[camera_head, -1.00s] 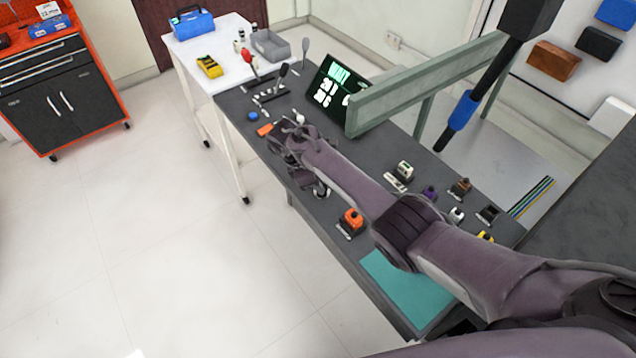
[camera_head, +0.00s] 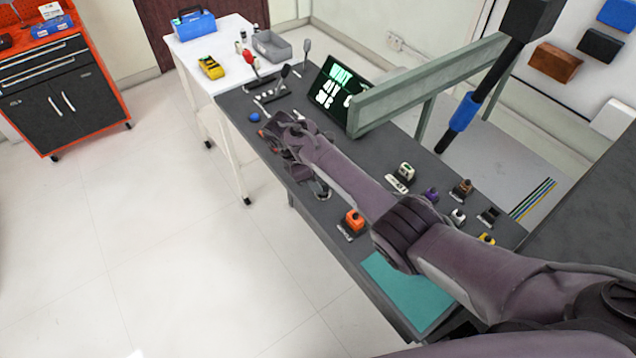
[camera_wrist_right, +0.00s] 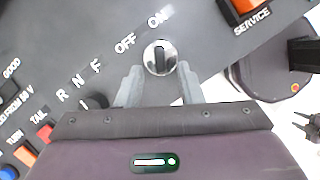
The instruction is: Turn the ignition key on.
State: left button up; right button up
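The ignition key (camera_wrist_right: 159,59) shows in the right wrist view as a dark upright bar on a round silver switch in the dark panel. The printed words OFF and ON stand above it, OFF to its upper left and ON almost straight above. My right gripper (camera_wrist_right: 158,74) is open, with its two grey fingers apart on either side of the switch's lower part. I cannot tell whether they touch the key. In the head view the right gripper (camera_head: 274,129) is over the far part of the dark bench and hides the key. My left gripper is not in view.
An orange SERVICE switch (camera_wrist_right: 243,7) is at upper right in the wrist view. Levers (camera_head: 283,78), a blue knob (camera_head: 254,117) and a lit screen (camera_head: 340,92) are beyond the gripper. A green beam (camera_head: 430,83) stands to the right. Several small switches line the near bench.

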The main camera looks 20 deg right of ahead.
jog(key=v, duration=0.5)
jog(key=shift+a+r+b, duration=0.15)
jog(key=shift+r+b, duration=0.1)
jog(key=shift+b, duration=0.15)
jog(key=shift+f, duration=0.1)
